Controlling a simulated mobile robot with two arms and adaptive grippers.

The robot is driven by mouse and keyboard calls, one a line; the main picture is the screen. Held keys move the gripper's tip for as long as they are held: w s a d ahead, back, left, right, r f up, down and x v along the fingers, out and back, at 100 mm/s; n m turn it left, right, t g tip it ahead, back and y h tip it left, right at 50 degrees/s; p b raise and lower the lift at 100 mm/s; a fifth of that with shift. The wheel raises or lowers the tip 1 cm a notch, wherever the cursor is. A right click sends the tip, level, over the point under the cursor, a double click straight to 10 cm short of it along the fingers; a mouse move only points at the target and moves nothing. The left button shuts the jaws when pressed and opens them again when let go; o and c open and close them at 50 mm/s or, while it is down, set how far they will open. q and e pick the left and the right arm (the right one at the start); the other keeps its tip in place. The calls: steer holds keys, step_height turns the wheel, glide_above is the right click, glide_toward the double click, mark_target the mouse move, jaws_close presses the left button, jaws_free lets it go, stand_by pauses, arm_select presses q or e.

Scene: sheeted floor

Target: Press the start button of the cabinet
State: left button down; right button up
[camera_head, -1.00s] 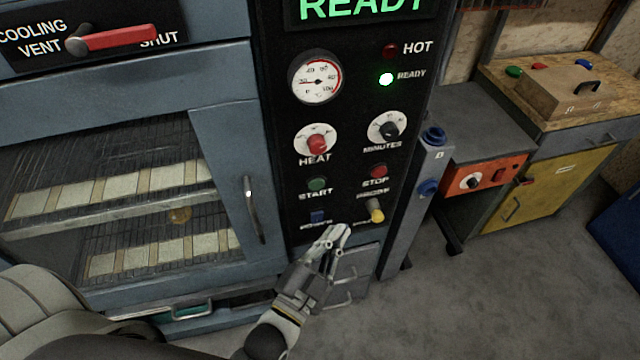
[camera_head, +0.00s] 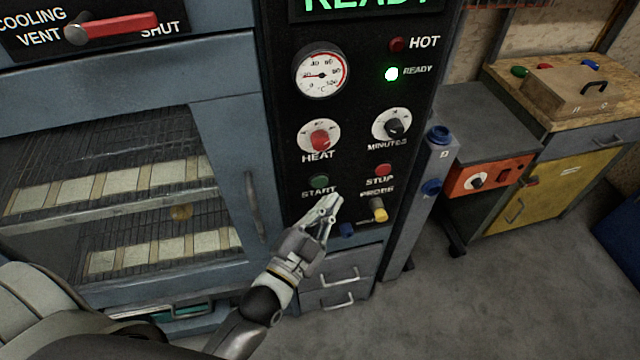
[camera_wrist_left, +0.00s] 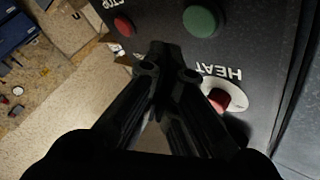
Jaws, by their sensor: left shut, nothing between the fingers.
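The green start button (camera_head: 318,182), labelled START, is on the black control panel (camera_head: 350,110) of the cabinet. It also shows in the left wrist view (camera_wrist_left: 200,21), above the finger tips there. My left gripper (camera_head: 331,203) is shut and empty, in front of the panel. In the head view its tips are just below and right of the start button, over the end of the START label. I see a gap in the picture between tips and button; depth to the panel is hard to tell. My right gripper is not in view.
The red heat knob (camera_head: 320,140) is above start. The ready lamp (camera_head: 391,74) glows. A door handle (camera_head: 254,205) stands out at the left.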

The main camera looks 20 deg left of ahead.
mark_target(320, 182)
arm_select(q)
steer(key=shift+w+a, duration=0.7)
steer(key=shift+w, duration=0.3)
steer(key=shift+w, duration=0.1)
stand_by(0.7)
steer(key=shift+w+a, duration=0.2)
steer(key=shift+w, duration=0.05)
steer(key=shift+w+a+p, duration=0.2)
steer(key=shift+w+p, duration=0.1)
stand_by(0.7)
steer(key=shift+s, duration=0.1)
steer(key=shift+s+d+p, duration=0.35)
steer(key=shift+s+d, duration=0.1)
steer(key=shift+s, duration=0.15)
